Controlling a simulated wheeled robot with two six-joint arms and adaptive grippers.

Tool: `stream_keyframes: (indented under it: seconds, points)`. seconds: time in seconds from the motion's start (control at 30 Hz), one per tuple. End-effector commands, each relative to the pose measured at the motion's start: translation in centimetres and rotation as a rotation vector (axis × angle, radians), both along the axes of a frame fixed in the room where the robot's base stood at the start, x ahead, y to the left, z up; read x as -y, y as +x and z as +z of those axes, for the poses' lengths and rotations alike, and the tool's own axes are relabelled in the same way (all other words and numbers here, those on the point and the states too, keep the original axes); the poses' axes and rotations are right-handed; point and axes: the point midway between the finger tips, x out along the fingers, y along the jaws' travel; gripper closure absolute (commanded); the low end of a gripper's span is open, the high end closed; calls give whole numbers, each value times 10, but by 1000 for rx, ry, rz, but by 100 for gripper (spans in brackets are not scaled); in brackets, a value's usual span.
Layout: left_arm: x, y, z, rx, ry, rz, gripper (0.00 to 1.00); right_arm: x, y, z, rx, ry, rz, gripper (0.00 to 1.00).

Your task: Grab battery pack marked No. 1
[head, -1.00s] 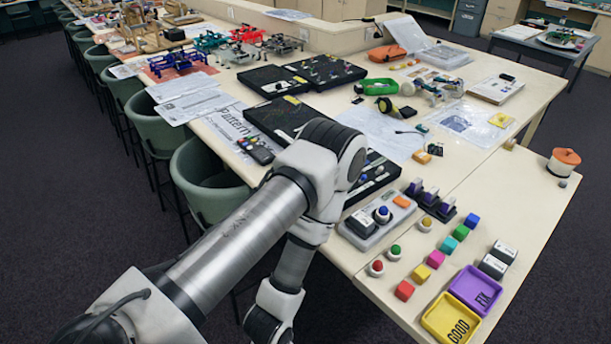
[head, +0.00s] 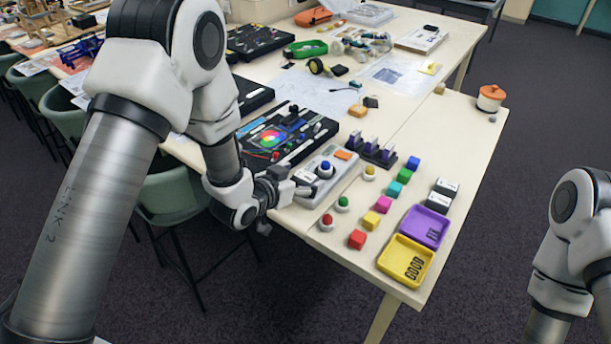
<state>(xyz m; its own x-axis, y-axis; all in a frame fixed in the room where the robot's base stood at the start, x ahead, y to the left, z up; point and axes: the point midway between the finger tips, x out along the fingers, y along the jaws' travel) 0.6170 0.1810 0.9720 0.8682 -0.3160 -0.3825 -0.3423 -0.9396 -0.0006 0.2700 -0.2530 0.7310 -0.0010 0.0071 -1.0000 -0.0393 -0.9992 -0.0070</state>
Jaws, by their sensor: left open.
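Two black battery packs with white labelled tops stand side by side near the table's right edge: a rear one (head: 446,187) and a front one (head: 438,202). A similar white-topped block (head: 305,177) sits at the left end of a grey tester (head: 325,183). The print is too small to read, so I cannot tell which is No. 1. My left gripper (head: 297,187) is open at the table's near-left edge, beside the white-topped block; I cannot tell whether it touches. My right arm shows at the right, its gripper out of view.
A yellow tray marked GOOD (head: 405,262) and a purple tray (head: 424,228) lie at the front right. Several coloured cubes and knobs stand between tester and trays. A black board with a colour wheel (head: 271,139) lies behind the gripper.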

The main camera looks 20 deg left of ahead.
Motion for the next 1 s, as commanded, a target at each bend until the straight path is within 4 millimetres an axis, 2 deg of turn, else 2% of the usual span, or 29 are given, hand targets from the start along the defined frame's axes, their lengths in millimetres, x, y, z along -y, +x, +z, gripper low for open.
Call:
stream_keyframes:
  seconds: [0.1, 0.27, 0.33, 0.47, 0.5, 0.83, 1.0]
  points:
    - [4, 9, -4, -1, -1, 0, 12, 0, 0, 3, 0, 0, 0, 100]
    - [4, 9, -5, -2, -1, 1, 12, 0, 0, 2, -1, 0, 0, 100]
    - [4, 9, -5, -1, -1, 2, 30, 0, 0, 2, -1, 0, 0, 100]
    - [3, 9, -5, -1, -1, 2, 76, 0, 0, 2, -1, 0, 0, 100]
    - [3, 9, -6, -2, -1, 2, 79, 0, 0, 2, -1, 0, 0, 100]
    - [3, 9, -4, -1, -1, 2, 79, 0, 0, 2, -1, 0, 0, 100]
    - [3, 10, 7, 1, -1, 1, 79, 0, 0, -2, -1, 0, 0, 100]
